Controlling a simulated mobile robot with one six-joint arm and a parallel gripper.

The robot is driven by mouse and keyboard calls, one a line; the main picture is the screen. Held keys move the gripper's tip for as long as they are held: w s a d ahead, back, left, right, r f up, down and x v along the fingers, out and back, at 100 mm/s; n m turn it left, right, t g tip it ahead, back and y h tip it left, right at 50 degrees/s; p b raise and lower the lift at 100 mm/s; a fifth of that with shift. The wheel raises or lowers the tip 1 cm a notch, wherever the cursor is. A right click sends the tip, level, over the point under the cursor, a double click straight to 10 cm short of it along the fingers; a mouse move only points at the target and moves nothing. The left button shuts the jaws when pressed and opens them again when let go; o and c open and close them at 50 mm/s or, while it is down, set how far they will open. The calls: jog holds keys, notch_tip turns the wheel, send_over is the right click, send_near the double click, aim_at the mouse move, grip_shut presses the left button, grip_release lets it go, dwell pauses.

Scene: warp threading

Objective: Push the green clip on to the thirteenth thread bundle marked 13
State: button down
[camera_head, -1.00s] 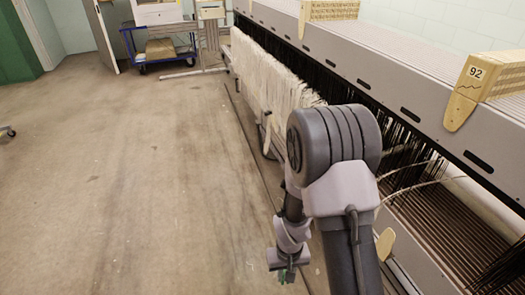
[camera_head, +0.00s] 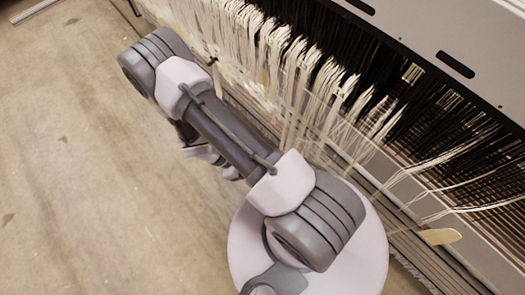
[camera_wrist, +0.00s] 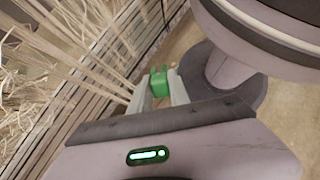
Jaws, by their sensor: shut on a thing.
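The green clip (camera_wrist: 160,84) shows in the wrist view between the light fingers of my gripper (camera_wrist: 158,97). My gripper is shut on it. The white thread bundles (camera_wrist: 90,60) hang in a row to the left of the clip in the wrist view, apart from it. In the head view the thread bundles (camera_head: 290,60) hang along the loom's side, with my arm in front of some of them. I cannot read any number 13 on a bundle.
The grey loom frame (camera_head: 440,50) with dark wires runs along the right in the head view. A pale yellow tab (camera_head: 440,236) sticks out at its lower rail. The bare concrete floor (camera_head: 80,180) at the left is free.

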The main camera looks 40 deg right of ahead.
jog(key=d+f+n+h, duration=0.1)
jog(key=d+n+h, duration=0.3)
jog(key=h, duration=0.2)
jog(key=n+t+h, duration=0.5)
jog(key=t, duration=0.2)
send_near(290, 130)
notch_tip(290, 130, up, 3)
jog(key=s+d, duration=0.1)
jog(key=d, duration=0.2)
jog(key=shift+d+p, duration=0.3)
jog(key=shift+d, duration=0.25)
jog(key=shift+d+b, duration=0.3)
jog(key=shift+d, duration=0.35)
jog(key=shift+d, duration=0.35)
jog(key=shift+w+d+b, duration=0.15)
jog(key=shift+d+b, duration=0.3)
jog(key=shift+d, duration=0.85)
